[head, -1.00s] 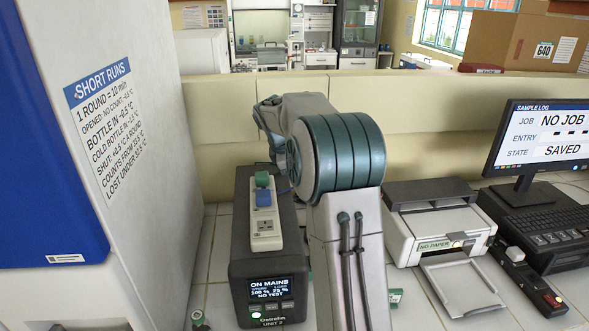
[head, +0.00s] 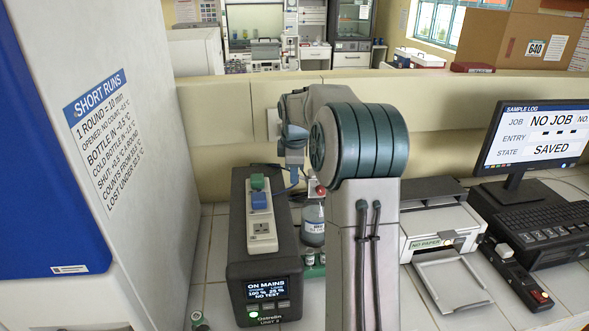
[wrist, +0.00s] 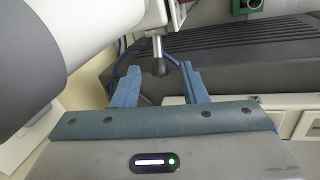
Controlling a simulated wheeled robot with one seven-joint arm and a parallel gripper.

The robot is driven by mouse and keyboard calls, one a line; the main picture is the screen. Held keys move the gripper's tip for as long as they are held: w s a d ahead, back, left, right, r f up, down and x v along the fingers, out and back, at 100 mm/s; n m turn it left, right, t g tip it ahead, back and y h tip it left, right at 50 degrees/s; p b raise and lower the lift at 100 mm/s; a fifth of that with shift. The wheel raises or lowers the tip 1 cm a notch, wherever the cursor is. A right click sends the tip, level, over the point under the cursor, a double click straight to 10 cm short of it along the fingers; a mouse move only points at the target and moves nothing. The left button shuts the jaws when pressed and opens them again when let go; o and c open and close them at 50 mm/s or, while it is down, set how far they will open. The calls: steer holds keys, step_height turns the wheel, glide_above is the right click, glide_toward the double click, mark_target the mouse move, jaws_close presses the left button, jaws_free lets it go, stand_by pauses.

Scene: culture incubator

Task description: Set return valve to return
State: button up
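My gripper (wrist: 160,70) is open in the wrist view, with its two blue fingers apart. A short metal stem with a dark rounded tip (wrist: 159,67) shows between or just beyond the fingertips; I cannot tell whether they touch it. It hangs from a pale fitting, and I cannot tell for certain that this is the return valve. In the head view my gripper (head: 294,168) points down behind the black power unit, partly hidden by my arm. A red knob (head: 320,190) sits above a labelled bottle (head: 313,224) there. No valve marking is readable.
The black power unit (head: 238,240) reads "ON MAINS" and carries a socket strip (head: 261,230) with green and blue plugs. A tall white and blue cabinet (head: 130,190) stands left. A printer (head: 440,228) and monitor (head: 535,135) stand right. A low cream wall (head: 220,120) runs behind.

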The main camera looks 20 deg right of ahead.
steer(key=b+v, duration=0.1)
steer(key=v, duration=1.2)
steer(key=shift+s+r, duration=0.2)
steer(key=shift+r, duration=0.15)
steer(key=shift+a, duration=0.2)
steer(key=s+a+f+m, duration=0.4)
steer(key=s+a, duration=0.1)
steer(key=s, duration=0.5)
steer(key=s+a+f+m, duration=0.4)
steer(key=s+a+f, duration=0.1)
steer(key=s, duration=0.5)
steer(key=s+a+f+m+y, duration=0.1)
steer(key=s+a+f+m, duration=0.4)
steer(key=s, duration=0.5)
steer(key=shift+s+a+t, duration=0.2)
steer(key=shift+a+t, duration=0.2)
